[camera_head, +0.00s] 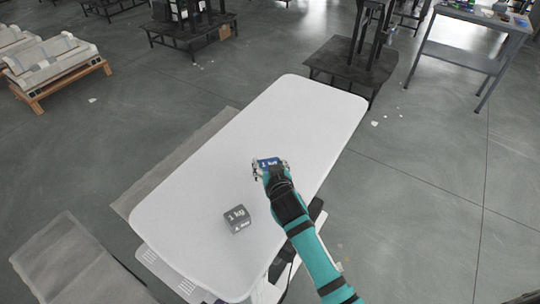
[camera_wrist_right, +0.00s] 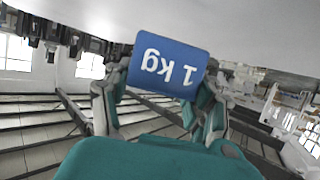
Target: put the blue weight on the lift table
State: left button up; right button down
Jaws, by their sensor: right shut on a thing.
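The blue weight (camera_head: 267,162), marked "1 kg", is between the fingers of my right gripper (camera_head: 270,171), over the middle of the white table top (camera_head: 300,120). In the right wrist view the blue weight (camera_wrist_right: 168,66) fills the space between the two fingertips (camera_wrist_right: 160,90), its label upside down. My right gripper is shut on it. From these views I cannot tell whether the weight touches the white top. A grey weight (camera_head: 237,218), also marked "1 kg", sits on the same top, left of my right arm. My left gripper is not in view.
The white top is clear at its far end and left side. Dark platforms with columns (camera_head: 345,62) stand beyond it. A workbench (camera_head: 465,60) is at the back right, and a pallet with pale stacked items (camera_head: 52,62) is at the back left.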

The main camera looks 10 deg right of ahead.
jog(key=shift+w+f, duration=0.1)
jog(key=shift+f, duration=2.1)
jog(key=shift+c, duration=1.9)
grip_release()
jog(key=shift+f, duration=0.25)
jog(key=shift+s+r, duration=0.15)
jog(key=shift+s, duration=0.05)
jog(key=v, duration=1.2)
